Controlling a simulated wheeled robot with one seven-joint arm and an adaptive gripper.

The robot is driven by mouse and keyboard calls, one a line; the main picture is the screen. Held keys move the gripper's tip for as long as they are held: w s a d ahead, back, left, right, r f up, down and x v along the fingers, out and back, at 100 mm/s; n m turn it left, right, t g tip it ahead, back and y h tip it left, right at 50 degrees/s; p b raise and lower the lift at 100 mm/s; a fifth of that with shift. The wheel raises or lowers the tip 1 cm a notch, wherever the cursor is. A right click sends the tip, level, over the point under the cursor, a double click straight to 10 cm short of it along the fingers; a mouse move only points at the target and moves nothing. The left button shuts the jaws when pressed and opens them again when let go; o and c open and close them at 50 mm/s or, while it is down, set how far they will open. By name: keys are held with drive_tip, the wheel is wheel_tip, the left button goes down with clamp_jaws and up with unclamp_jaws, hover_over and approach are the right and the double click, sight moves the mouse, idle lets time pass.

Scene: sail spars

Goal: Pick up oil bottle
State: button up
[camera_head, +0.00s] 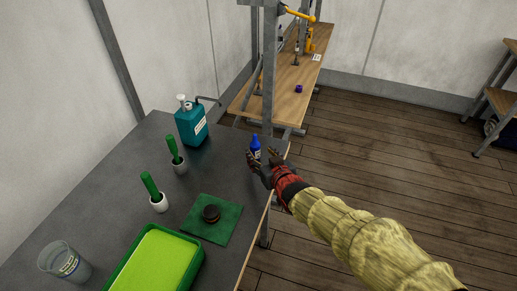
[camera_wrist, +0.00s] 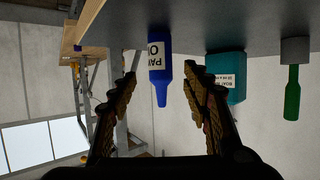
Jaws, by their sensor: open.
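A small blue bottle (camera_head: 255,145) stands upright on the dark tabletop near its far right corner. In the wrist view, which is upside down, the blue bottle (camera_wrist: 160,75) has a white label with partly visible letters "PA" and "O". My gripper (camera_head: 262,157) is open at the bottle. In the wrist view, its two fingers (camera_wrist: 161,73) are on either side of the bottle, with visible gaps. The fingers do not appear to touch it. The lower part of the bottle is partly hidden by the gripper in the head view.
A teal canister (camera_head: 191,125) stands left of the bottle. A wooden bench (camera_head: 290,95) is beyond.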

sight(257, 150)
drive_tip(key=b+x, duration=0.2)
drive_tip(key=x, duration=0.4)
drive_tip(key=shift+w+a+f+b, duration=0.1)
drive_tip(key=shift+w+f+b, duration=0.1)
drive_tip(key=shift+f+b, duration=0.2)
drive_tip(key=shift+r, duration=0.1)
drive_tip(key=shift+c, duration=0.4)
drive_tip(key=c, duration=1.1)
drive_tip(key=shift+r, duration=0.1)
clamp_jaws()
